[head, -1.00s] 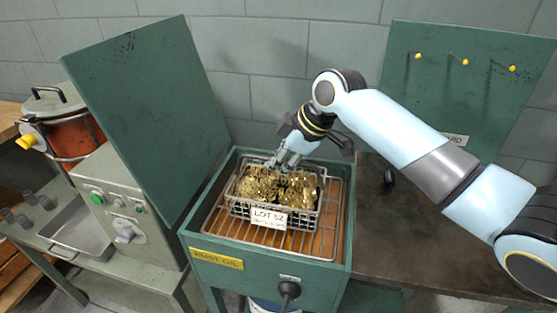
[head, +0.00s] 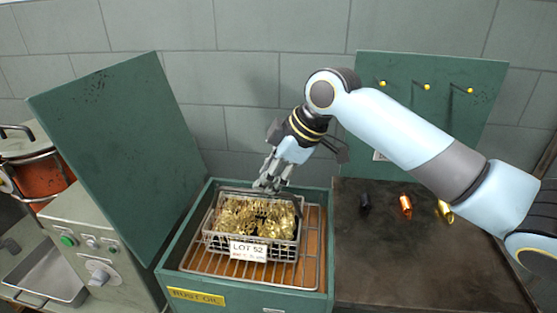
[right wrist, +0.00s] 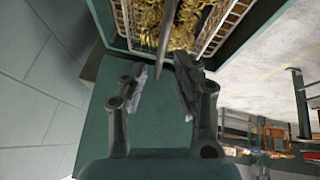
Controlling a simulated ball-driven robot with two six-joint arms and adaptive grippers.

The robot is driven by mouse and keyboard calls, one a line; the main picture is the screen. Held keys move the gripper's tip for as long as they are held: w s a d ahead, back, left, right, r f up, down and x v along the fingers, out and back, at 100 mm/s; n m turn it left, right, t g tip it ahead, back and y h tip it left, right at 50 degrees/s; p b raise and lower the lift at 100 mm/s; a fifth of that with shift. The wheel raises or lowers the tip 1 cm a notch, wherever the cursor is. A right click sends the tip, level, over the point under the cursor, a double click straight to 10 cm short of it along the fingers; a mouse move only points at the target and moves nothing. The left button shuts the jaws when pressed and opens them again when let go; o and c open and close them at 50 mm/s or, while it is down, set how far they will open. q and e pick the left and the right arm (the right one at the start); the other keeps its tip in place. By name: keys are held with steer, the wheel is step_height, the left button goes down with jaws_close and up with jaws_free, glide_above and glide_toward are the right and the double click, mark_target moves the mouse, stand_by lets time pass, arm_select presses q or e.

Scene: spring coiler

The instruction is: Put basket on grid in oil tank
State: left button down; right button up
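The wire basket (head: 207,236) is full of gold-coloured coiled parts and has a white LOT 52 tag on its front. It sits level on the wire grid (head: 310,262) inside the green oil tank (head: 175,250), labelled RUST OIL. My right gripper (head: 268,186) is just above the basket's back edge. In the right wrist view, my right gripper (right wrist: 161,68) is open. A thin bar (right wrist: 165,35), apparently the basket's handle, ends between its fingers, with a gap on each side. The basket (right wrist: 122,20) shows beyond it. My left gripper is not in view.
The tank's raised green lid (head: 115,150) stands at the left. A dark bench (head: 400,260) at the right holds several small cylinders. A pegged green board (head: 425,130) stands behind it. A grey control box (head: 100,240) and metal tray (head: 45,275) are at the left.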

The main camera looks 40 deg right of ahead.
steer(key=v, duration=0.5)
steer(key=shift+s+r, duration=0.1)
steer(key=shift+r, duration=0.1)
stand_by(0.3)
